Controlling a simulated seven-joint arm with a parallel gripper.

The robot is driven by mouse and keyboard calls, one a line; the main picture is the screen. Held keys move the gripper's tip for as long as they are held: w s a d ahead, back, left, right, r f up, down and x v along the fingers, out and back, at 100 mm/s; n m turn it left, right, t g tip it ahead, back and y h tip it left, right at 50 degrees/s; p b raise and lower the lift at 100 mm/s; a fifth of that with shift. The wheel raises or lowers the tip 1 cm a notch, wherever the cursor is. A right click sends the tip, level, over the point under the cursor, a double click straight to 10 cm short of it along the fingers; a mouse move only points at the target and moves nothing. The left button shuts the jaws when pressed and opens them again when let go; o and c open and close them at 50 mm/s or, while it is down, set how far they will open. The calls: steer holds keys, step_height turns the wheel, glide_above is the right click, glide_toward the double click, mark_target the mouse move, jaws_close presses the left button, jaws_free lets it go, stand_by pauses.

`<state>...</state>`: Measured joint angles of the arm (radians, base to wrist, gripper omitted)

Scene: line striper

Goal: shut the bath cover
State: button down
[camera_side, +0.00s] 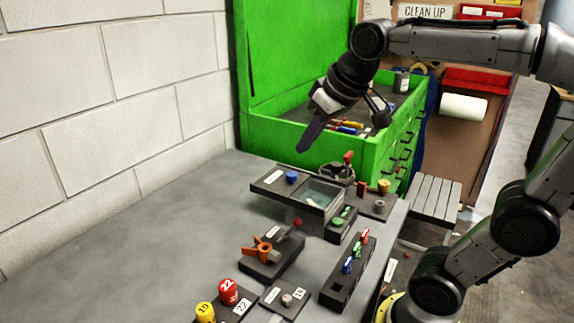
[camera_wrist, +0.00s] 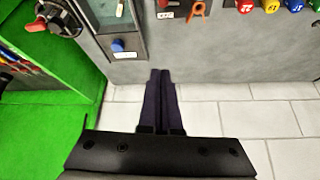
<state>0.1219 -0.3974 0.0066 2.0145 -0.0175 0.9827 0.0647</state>
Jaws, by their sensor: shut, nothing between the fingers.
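The bath (camera_side: 322,194) is a grey box at the back of the bench with a pale greenish basin showing uncovered on its right side. A dark flat plate with a blue knob (camera_side: 291,177) and a white label lies to the left of the basin; it looks like the cover, standing open. In the wrist view the blue knob (camera_wrist: 118,45) and part of the basin (camera_wrist: 109,12) show at the top edge. My gripper (camera_side: 301,149) is shut and empty, pointing down in the air above and behind the plate, apart from it. My fingers (camera_wrist: 160,73) also show in the wrist view.
A green tool chest (camera_side: 300,130) stands close behind. A red-handled valve (camera_side: 346,165) stands beside the bath. An orange clamp (camera_side: 262,250), red and yellow knobs (camera_side: 228,291) and a peg block (camera_side: 348,270) lie nearer. The bench left of the bath is clear up to the white wall.

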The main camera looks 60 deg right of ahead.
steer(key=w+d+m+g, duration=0.1)
steer(key=w+d+m, duration=0.1)
steer(key=w+d, duration=0.7)
steer(key=m+g, duration=0.1)
steer(key=g, duration=0.1)
glide_above(284, 176)
step_height(284, 176, down, 7)
steer(key=shift+h, duration=0.4)
steer(key=x, duration=0.8)
steer(key=shift+s+a+f, duration=0.1)
steer(key=shift+f, duration=0.25)
steer(key=s, duration=0.1)
steer(key=s+a, duration=0.1)
steer(key=shift+s+a, duration=0.2)
steer(key=shift+s, duration=0.15)
steer(key=shift+s+a, duration=0.2)
steer(key=shift+s, duration=0.2)
steer(key=s, duration=1.1)
steer(key=shift+s+f, duration=0.1)
